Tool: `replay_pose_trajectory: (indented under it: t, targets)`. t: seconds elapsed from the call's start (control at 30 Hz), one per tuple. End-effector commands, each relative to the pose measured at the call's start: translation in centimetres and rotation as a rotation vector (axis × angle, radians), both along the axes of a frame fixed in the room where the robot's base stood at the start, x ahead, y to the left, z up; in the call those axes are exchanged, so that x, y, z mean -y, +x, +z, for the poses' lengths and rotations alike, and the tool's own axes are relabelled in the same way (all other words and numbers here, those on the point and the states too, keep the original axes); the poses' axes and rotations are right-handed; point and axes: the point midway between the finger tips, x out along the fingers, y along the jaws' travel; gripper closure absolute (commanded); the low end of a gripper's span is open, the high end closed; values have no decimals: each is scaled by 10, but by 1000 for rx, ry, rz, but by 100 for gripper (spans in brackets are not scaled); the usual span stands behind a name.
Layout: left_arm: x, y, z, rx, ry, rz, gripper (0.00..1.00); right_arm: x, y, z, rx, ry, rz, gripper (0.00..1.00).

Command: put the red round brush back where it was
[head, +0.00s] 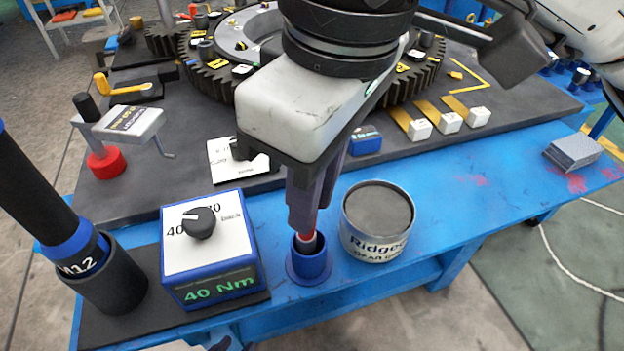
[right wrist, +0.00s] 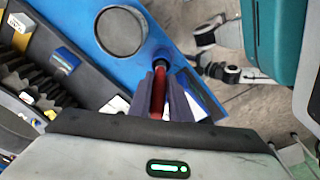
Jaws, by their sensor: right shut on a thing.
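My right gripper (head: 302,215) points down over the blue round holder (head: 309,265) at the table's front edge. It is shut on the red round brush (head: 308,237), whose red part shows just below the fingers. The brush's dark lower end is at the holder's mouth; how deep it sits I cannot tell. In the right wrist view the red brush (right wrist: 158,95) lies between the dark fingers. What seems to be my left gripper (right wrist: 207,36) shows in the right wrist view, low beside the table; its opening is unclear.
A grease can (head: 377,220) stands close right of the holder. A torque box (head: 211,250) reading 40 Nm stands left of it. A black M12 tool (head: 95,265) stands at far left. The large gear (head: 215,80) lies behind.

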Motion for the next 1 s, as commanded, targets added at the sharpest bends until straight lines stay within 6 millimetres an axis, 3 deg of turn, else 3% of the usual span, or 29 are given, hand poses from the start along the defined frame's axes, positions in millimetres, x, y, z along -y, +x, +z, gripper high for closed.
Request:
replay_pose_trajectory:
  t: [0.2, 0.23, 0.33, 0.77, 1.0]
  targets:
    - [0, 3, -2, 8, 0, 0, 69, 0, 0, -5, 0, 0, 0, 100]
    - [0, 3, -2, 8, 0, 0, 69, 0, 0, -4, 0, 0, 0, 81]
    - [-1, 3, 0, 8, 0, 0, 69, 0, 0, -3, 0, 0, 0, 64]
    - [-1, 4, 5, 9, 2, -1, 69, 0, 0, 7, 2, 1, 0, 64]
    - [-2, 3, 9, 7, 6, -1, 69, 4, -4, 55, 4, 2, -1, 64]
